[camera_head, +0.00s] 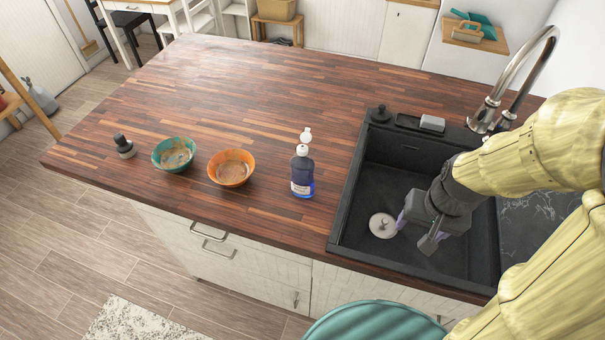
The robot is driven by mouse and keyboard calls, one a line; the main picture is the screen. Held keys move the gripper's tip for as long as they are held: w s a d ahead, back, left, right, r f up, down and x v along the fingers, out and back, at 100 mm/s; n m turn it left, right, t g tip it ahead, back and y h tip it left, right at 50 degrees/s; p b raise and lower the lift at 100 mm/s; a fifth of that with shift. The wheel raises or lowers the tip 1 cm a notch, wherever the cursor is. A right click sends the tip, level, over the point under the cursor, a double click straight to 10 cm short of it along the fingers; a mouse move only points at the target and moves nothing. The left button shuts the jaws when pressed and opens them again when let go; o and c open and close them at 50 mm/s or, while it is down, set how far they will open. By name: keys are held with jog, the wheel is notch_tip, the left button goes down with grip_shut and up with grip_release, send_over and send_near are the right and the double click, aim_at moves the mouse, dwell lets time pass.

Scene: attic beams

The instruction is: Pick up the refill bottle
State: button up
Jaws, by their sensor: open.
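The likely refill bottle (303,172) is a dark blue bottle with a white cap and a pale label. It stands upright on the wooden countertop (245,95), just left of the sink. My gripper (415,235) is open over the black sink (350,205), to the right of the bottle and apart from it. Its fingers point down toward the basin and are partly hidden by the gripper body. I see nothing held between them.
An orange bowl (231,168) and a green bowl (174,154) stand left of the bottle, with a small dark object (124,147) farther left. The tap (508,85) rises behind my arm. A grey sponge (432,123) lies at the sink's back edge. The counter's back is clear.

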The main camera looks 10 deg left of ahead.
jog(key=w+a+f+m+g+y, duration=0.1)
jog(key=a+f+m+g+y, duration=0.55)
jog(key=a+m+y, duration=0.2)
jog(key=w+a+m+t+y, duration=0.3)
jog(key=w+m+t+y, duration=0.3)
jog(key=w+m+y, duration=0.3)
jog(key=shift+w+a+r, duration=0.4)
jog(key=shift+w, duration=0.6)
jog(key=shift+m+t, duration=0.25)
jog(key=p, duration=0.4)
send_over(314, 191)
jog(key=shift+w+d+r, duration=0.1)
jog(key=shift+w+d, duration=0.05)
jog(key=shift+d, duration=0.15)
jog(key=shift+a, duration=0.3)
